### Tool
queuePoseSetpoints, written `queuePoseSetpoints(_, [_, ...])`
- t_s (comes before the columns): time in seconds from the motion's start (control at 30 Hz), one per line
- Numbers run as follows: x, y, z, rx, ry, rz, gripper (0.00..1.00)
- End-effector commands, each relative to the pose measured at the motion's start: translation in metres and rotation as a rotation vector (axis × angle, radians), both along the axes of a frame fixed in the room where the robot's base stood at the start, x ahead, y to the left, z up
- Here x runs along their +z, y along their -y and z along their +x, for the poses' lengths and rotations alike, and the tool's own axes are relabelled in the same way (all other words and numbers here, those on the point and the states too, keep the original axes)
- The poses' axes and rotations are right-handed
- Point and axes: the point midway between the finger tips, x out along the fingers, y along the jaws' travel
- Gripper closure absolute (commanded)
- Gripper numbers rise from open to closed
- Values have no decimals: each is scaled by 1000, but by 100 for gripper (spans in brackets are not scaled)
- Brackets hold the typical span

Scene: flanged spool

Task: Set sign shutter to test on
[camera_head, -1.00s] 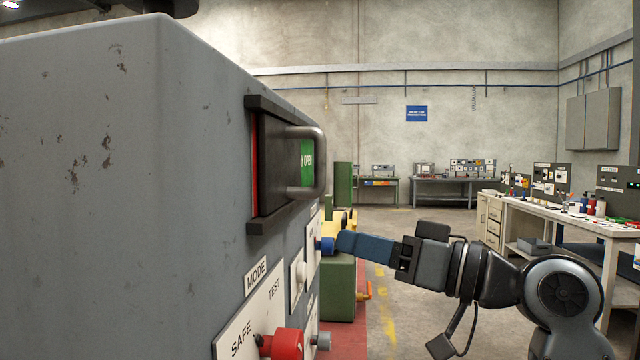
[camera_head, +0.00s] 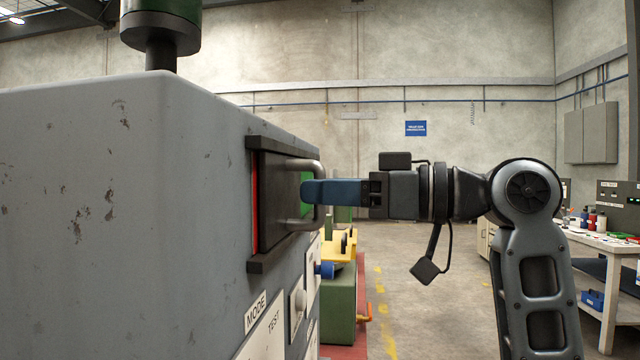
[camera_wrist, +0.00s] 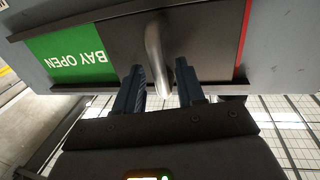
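The sign shutter (camera_head: 275,195) is a dark plate in black rails on the side of the grey cabinet. Its bar handle (camera_head: 318,168) stands out from it and also shows in the wrist view (camera_wrist: 157,50). A green "BAY OPEN" panel (camera_wrist: 70,50) is uncovered on one side of the plate, and only a thin red strip (camera_wrist: 243,35) shows on the other. My gripper (camera_head: 312,192) is level with the handle. In the wrist view, its blue fingers (camera_wrist: 161,75) are apart, one on each side of the handle, with small gaps.
The grey cabinet (camera_head: 130,240) fills the left. A green-topped post (camera_head: 160,30) stands on the cabinet. A workbench (camera_head: 610,248) is at the right, with open floor between.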

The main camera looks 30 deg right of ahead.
Motion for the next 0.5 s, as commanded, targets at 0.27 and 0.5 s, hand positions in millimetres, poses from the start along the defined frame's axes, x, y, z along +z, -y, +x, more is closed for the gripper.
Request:
queuePoseSetpoints(0.27, [-1,-10,11,-1,-1,1,61])
queuePoseSetpoints(0.5, [-1,-10,10,-1,-1,1,67])
